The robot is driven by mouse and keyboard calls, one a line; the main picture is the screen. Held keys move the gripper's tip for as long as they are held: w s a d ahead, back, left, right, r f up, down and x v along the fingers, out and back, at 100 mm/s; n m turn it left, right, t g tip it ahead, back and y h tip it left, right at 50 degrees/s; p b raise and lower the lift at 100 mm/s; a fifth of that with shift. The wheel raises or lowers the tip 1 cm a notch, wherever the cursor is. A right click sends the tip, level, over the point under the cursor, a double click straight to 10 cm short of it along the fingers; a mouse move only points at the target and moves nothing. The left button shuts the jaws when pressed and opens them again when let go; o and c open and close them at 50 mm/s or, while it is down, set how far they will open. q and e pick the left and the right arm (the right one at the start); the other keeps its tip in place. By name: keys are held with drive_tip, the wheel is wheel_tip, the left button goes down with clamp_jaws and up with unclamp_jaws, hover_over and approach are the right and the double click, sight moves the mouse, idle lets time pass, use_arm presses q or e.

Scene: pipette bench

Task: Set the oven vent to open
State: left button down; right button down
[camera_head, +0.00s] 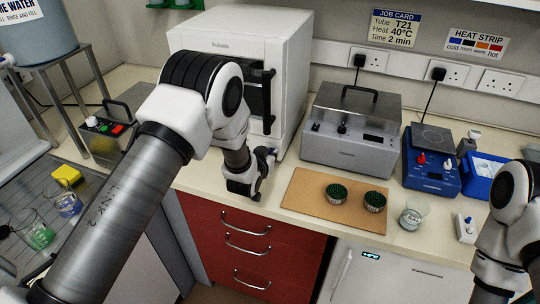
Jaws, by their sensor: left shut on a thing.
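The white oven (215,42) stands at the back of the bench, with a dark door window and a black upright handle (268,102) on its front. My left gripper (264,166) is at the lower right of the oven's front, just above the bench edge. It is shut on a small part at the oven's lower front, apparently the vent control. The fingers and my left arm hide most of that part and much of the oven front, so the vent's setting cannot be read.
A brown board (305,205) with two dark green-topped round items lies right of my left gripper. A grey bath (350,150), a blue hotplate (430,178) and a glass beaker (412,215) stand further right. Red drawers (215,215) are below the bench edge.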

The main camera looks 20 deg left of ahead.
use_arm(q)
drive_tip(key=shift+h, duration=0.3)
drive_tip(key=c, duration=1.4)
unclamp_jaws()
drive_tip(key=shift+a, duration=0.1)
drive_tip(key=shift+o, duration=1.2)
drive_tip(key=shift+d, duration=0.25)
drive_tip(key=shift+w+d, duration=0.1)
drive_tip(key=shift+d, duration=0.3)
drive_tip(key=shift+s+a+r, duration=0.1)
drive_tip(key=shift+s+a, duration=0.2)
drive_tip(key=shift+s, duration=0.05)
drive_tip(key=v, duration=1.1)
drive_tip(key=shift+d, duration=0.35)
use_arm(e)
drive_tip(key=shift+s+a+r, duration=0.1)
use_arm(q)
drive_tip(key=shift+s, duration=0.15)
